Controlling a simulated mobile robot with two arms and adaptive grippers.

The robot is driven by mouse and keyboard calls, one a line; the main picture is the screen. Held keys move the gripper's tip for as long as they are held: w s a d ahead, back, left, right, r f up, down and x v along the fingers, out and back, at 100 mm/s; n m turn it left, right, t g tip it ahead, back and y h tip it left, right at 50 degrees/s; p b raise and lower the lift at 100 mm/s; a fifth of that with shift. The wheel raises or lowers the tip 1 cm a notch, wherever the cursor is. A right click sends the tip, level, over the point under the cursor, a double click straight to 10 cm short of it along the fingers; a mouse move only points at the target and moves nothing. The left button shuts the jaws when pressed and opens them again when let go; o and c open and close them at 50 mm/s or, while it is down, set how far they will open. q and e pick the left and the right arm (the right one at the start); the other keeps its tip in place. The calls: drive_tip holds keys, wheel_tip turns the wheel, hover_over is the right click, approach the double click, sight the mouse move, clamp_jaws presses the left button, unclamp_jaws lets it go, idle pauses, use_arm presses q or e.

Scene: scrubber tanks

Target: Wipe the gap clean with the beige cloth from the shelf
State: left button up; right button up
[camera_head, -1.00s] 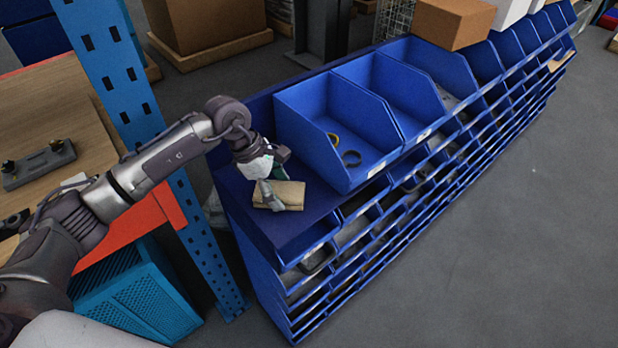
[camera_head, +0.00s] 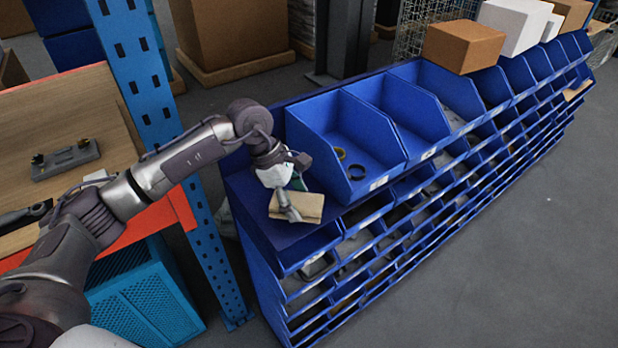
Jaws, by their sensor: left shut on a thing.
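The beige cloth (camera_head: 308,208) lies folded on the near end of the blue shelf's top (camera_head: 262,222), beside the first blue bin. My left gripper (camera_head: 291,213) reaches over it from the left and is shut on it. The fingers cover part of the cloth. My right gripper is not in view. I cannot make out the gap in this view.
Several open blue bins (camera_head: 345,125) stand along the shelf top; the first holds small rings (camera_head: 355,172). Cardboard boxes (camera_head: 462,46) sit farther along. A blue perforated post (camera_head: 140,70) and a wooden bench (camera_head: 60,120) stand at left. The grey floor (camera_head: 500,250) at right is clear.

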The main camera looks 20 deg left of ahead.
use_arm(q)
drive_tip(key=shift+r, duration=0.6)
drive_tip(key=shift+r+p, duration=0.55)
drive_tip(key=shift+r, duration=0.3)
drive_tip(key=shift+d+r+p, duration=0.1)
drive_tip(key=shift+r+p, duration=0.2)
drive_tip(key=shift+r, duration=0.6)
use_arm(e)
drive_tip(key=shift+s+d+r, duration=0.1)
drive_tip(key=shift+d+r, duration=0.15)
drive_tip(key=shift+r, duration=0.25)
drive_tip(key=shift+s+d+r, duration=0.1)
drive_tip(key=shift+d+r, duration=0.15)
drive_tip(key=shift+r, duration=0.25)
